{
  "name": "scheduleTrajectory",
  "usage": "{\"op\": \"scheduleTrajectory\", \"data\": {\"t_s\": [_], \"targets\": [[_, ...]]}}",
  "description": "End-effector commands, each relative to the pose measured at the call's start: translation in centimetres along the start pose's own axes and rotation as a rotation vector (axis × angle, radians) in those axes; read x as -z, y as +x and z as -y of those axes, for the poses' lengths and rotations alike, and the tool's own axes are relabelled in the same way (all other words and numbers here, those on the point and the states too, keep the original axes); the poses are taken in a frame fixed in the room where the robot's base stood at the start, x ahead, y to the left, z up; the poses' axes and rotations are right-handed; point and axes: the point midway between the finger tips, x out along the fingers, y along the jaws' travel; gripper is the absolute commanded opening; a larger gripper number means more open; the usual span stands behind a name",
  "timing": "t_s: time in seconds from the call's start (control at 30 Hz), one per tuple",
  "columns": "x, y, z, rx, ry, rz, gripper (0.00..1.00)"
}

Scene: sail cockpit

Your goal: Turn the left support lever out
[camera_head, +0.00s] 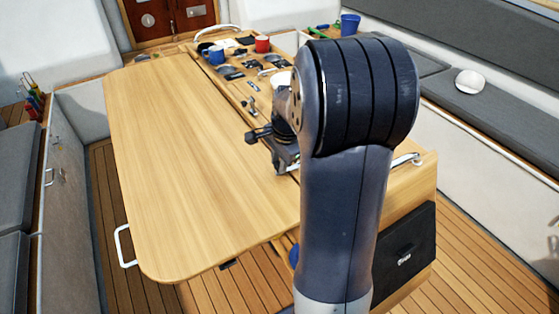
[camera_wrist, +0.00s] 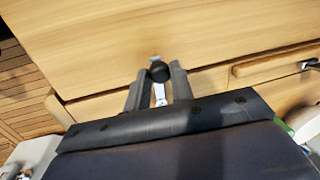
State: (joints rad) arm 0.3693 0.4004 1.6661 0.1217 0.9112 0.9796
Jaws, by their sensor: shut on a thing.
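The left support lever shows in the wrist view as a black round knob (camera_wrist: 159,72) with a bright metal strip below it, at the edge of the wooden table panel. My gripper (camera_wrist: 159,68) has one finger on each side of the knob and is shut on it. In the head view, my gripper is mostly hidden behind my own arm; dark parts of it show over the table near the middle. The lever cannot be made out there. The wide table leaf (camera_head: 190,170) lies flat to the left of my arm.
Cups, including a red mug (camera_head: 262,44) and a blue mug (camera_head: 213,55), and small dark items crowd the table's far end. A white rail (camera_head: 124,247) stands at the leaf's near left corner. Grey benches (camera_head: 465,110) flank the table. Wooden floor is clear at the left.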

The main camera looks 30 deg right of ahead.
Motion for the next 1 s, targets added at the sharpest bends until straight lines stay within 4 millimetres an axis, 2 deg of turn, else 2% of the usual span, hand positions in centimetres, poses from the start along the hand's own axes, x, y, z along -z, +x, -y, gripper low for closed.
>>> {"op": "scheduleTrajectory", "data": {"t_s": [0.83, 0.87, 1.0], "targets": [[-0.05, -0.14, -0.61, -0.001, -0.090, 0.018, 0.00], [-0.05, -0.14, -0.61, -0.001, -0.090, 0.018, 0.24], [-0.05, -0.13, -0.60, -0.001, -0.089, 0.018, 0.35]]}}
